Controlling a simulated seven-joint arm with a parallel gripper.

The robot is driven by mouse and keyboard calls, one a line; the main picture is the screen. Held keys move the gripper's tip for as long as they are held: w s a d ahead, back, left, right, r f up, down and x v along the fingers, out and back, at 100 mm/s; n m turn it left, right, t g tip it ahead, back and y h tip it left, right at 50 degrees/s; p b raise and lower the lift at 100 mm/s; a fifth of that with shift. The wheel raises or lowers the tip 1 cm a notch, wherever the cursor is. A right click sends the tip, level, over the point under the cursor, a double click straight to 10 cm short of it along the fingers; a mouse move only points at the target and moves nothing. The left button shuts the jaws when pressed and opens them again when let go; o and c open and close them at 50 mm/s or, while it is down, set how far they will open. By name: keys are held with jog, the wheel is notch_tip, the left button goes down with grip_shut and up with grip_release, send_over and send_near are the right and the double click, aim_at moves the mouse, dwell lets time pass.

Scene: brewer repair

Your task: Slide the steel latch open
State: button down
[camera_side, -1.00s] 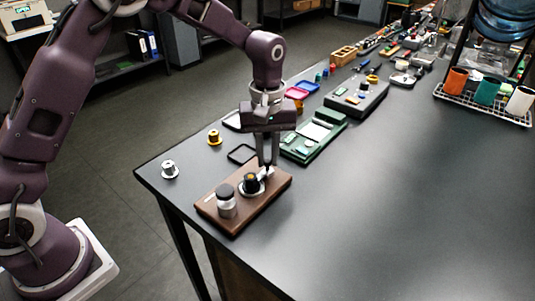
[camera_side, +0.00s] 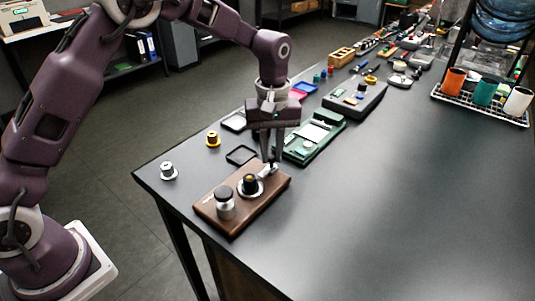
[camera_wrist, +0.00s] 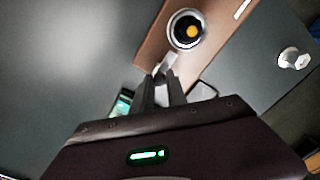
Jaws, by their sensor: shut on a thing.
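The steel latch (camera_side: 268,170) is a small pale metal piece near the far right end of the brown wooden board (camera_side: 213,208). It also shows in the wrist view (camera_wrist: 167,63) between the fingertips and the round dial. My gripper (camera_side: 271,163) points down at that end of the board, its fingers closed on the latch. In the wrist view my gripper (camera_wrist: 161,75) partly hides the latch. The black dial with a yellow top (camera_side: 250,183) sits on a pale ring beside the latch. A steel cylinder with a dark cap (camera_side: 225,203) stands at the near left of the board.
A silver spool-like part (camera_side: 168,171) and a gold one (camera_side: 213,138) stand left on the dark table (camera_side: 400,200). A black square frame (camera_side: 241,155) and a green case (camera_side: 316,135) lie behind the board.

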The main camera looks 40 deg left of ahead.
aim_at(273, 156)
jog(key=shift+w+r, duration=0.1)
jog(key=shift+w, duration=0.15)
jog(key=c, duration=1.6)
grip_release()
jog(key=shift+o, duration=1.4)
notch_tip(273, 156, up, 7)
